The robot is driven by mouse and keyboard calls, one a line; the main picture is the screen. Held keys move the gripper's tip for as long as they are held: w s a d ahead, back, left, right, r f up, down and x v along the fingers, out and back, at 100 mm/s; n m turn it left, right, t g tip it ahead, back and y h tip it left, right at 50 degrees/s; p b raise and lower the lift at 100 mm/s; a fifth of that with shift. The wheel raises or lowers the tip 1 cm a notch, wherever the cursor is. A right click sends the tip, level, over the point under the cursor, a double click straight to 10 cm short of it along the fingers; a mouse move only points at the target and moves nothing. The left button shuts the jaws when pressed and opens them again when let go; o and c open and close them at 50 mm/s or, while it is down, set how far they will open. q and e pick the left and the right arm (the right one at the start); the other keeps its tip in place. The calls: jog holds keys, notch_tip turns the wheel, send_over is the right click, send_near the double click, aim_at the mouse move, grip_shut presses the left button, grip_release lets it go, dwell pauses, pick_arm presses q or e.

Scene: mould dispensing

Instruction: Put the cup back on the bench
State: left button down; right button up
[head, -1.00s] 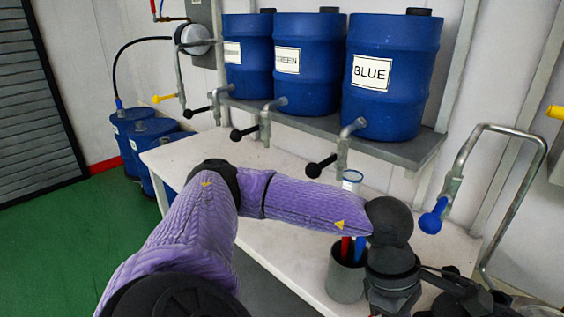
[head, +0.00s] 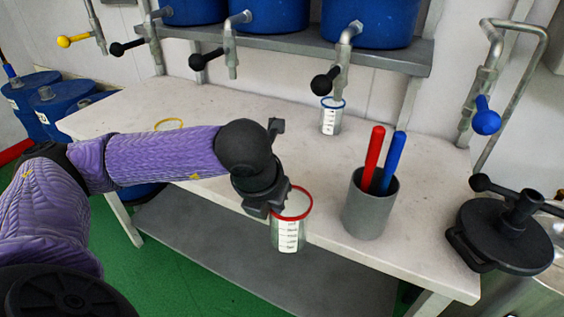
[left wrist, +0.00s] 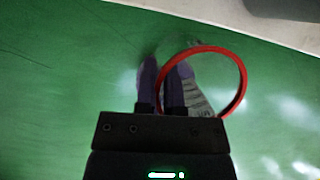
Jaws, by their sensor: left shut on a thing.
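The clear cup with a red rim and a white scale label (head: 289,238) is upright in the head view, at the bench's front edge. My left gripper (head: 270,207) is shut on the left side of the cup's wall. In the left wrist view the red rim (left wrist: 241,88) shows between and right of the fingers (left wrist: 163,80), with green floor behind it. The bench (head: 245,115) has a pale top; its edge shows at the top right of the wrist view. The cup appears off the bench top, just in front of its edge. My right gripper is not in view.
A grey holder (head: 368,215) with a red and a blue stick stands right of the cup. A blue-rimmed cup (head: 329,122) stands under a tap. A yellow rim (head: 169,122) shows behind my arm. A black lidded fitting (head: 500,235) is at right. The bench's middle is clear.

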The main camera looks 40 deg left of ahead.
pick_arm(q)
jog(key=w+a+f+b, duration=0.1)
jog(key=w, duration=0.3)
jog(key=w+a+f+b, duration=0.1)
jog(key=w+b, duration=0.1)
jog(key=w, duration=0.2)
jog(key=w+a+f+b, duration=0.1)
jog(key=w, duration=0.3)
jog(key=shift+w+a+f+b, duration=0.2)
jog(key=shift+w+f+b, duration=0.1)
jog(key=shift+w+f, duration=0.1)
jog(key=shift+r, duration=0.15)
jog(key=c, duration=0.7)
grip_release()
jog(key=shift+s, duration=0.1)
jog(key=shift+c, duration=0.2)
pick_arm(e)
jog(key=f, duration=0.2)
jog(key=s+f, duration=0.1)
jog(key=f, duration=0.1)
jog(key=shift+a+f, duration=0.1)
pick_arm(q)
jog(key=p+v, duration=0.5)
jog(key=v, duration=0.7)
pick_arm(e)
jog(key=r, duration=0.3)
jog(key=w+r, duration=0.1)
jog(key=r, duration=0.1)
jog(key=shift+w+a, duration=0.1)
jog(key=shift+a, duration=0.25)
